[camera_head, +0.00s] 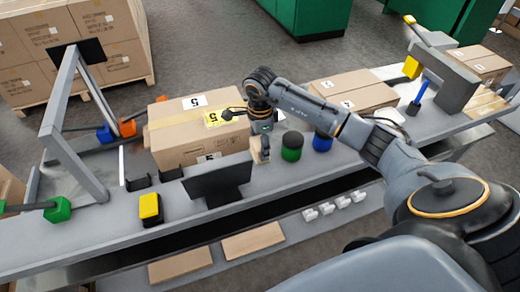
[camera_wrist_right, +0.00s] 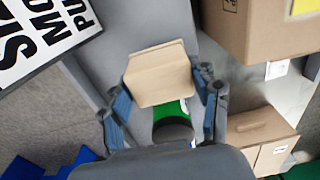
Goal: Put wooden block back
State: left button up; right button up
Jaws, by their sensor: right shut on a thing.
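The wooden block (camera_wrist_right: 160,72) is light tan and sits between the two fingers of my right gripper (camera_wrist_right: 166,98) in the wrist view. In the head view my right gripper (camera_head: 261,136) points down over the grey table, and a small tan part of the block (camera_head: 262,152) shows below it. The gripper is shut on the block. The gripper hides part of it in the head view, and I cannot tell whether it touches the table. My left gripper is not in view.
A large cardboard box (camera_head: 200,136) stands left of the gripper. A green canister (camera_head: 291,148) and a blue canister (camera_head: 322,141) stand close on the right. A black monitor (camera_head: 217,183) is at the front left. More boxes (camera_head: 352,92) lie farther right on the table (camera_head: 110,222).

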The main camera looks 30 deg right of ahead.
notch_tip(320, 180, down, 2)
jog(key=shift+f+p, duration=0.25)
jog(key=shift+p, duration=0.2)
jog(key=shift+f, duration=0.35)
jog(key=o, duration=1.1)
